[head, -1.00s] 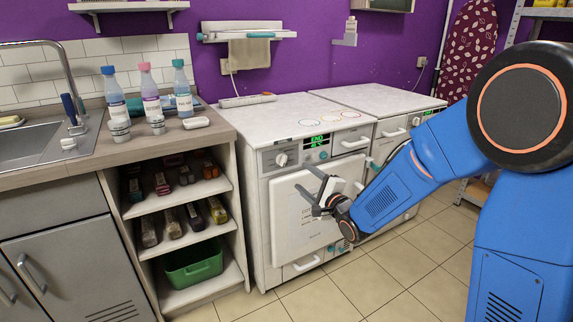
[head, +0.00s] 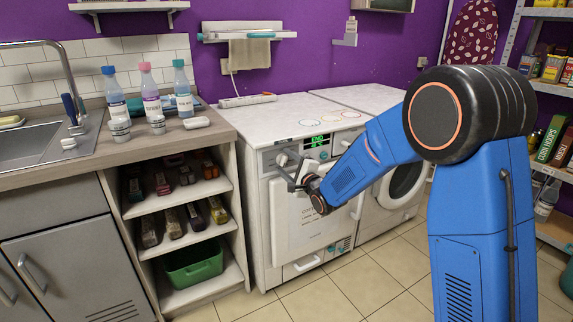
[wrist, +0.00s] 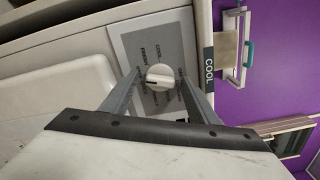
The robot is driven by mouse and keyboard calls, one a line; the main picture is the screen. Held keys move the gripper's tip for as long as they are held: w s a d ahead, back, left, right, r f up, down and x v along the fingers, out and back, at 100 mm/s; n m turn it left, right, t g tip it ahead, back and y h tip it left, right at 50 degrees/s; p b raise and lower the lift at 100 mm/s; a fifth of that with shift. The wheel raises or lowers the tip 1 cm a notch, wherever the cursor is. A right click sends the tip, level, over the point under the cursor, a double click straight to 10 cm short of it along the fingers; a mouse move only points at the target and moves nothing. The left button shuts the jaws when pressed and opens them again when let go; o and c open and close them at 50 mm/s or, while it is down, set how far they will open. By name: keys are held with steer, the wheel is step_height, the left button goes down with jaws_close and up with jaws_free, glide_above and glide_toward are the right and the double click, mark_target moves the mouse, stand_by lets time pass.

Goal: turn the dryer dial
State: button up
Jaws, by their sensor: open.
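The dryer dial (wrist: 159,77) is a round white knob with a dark mark, on a grey plate with small printed words around it in the wrist view. In the head view the dial (head: 281,159) sits at the upper left of the left white machine's front (head: 262,215). My gripper (wrist: 160,73) is open, with one finger on each side of the dial. I cannot tell whether the fingers touch it. In the head view my gripper (head: 285,166) is at the dial's height, close to the panel.
A green-lit display (head: 319,141) is right of the dial. A dark strip reading COOL (wrist: 208,62) is beside it in the wrist view. A second white machine (head: 405,185) stands to the right. An open shelf unit (head: 235,190) is on the left. Tiled floor (head: 335,295) is clear in front.

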steer(key=c, duration=1)
steer(key=shift+n, duration=0.3)
